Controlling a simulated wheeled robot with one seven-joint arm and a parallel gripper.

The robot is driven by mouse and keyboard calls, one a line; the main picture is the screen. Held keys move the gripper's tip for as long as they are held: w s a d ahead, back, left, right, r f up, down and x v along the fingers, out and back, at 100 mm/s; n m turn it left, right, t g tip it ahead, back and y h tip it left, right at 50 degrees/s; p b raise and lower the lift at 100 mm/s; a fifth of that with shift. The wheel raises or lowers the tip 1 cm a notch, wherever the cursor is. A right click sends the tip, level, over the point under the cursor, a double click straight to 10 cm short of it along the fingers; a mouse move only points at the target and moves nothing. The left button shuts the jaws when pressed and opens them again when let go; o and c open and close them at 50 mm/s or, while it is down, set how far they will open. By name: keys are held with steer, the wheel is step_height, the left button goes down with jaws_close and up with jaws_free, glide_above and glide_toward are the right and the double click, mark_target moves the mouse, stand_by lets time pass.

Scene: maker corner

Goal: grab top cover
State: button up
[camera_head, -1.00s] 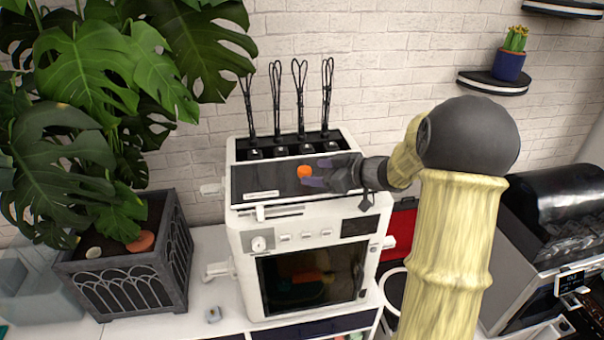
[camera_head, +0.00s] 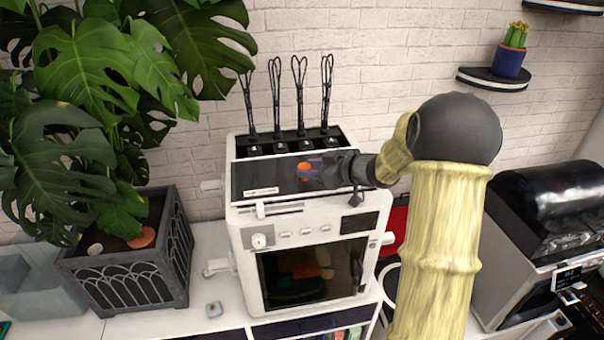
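A white machine (camera_head: 313,220) stands on the counter, with a dark flat top cover (camera_head: 262,181) on its sloped upper face. An orange round spot (camera_head: 304,170) shows on or above the cover, close to my fingers. My gripper (camera_head: 308,172) reaches in from the right, in front of the right half of the cover. Its fingers look purple and are small in view. I cannot tell whether they touch the cover or whether they are open or shut. The gripper and wrist hide part of the cover's right side.
Several black whisk-like tools (camera_head: 276,100) stand upright at the machine's back. A potted plant (camera_head: 130,245) fills the left. A grey and black machine (camera_head: 530,250) stands at the right. A cactus shelf (camera_head: 493,80) is on the wall.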

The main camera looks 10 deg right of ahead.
steer(key=shift+c, duration=0.8)
step_height(320, 180, up, 10)
steer(key=b, duration=0.1)
stand_by(0.3)
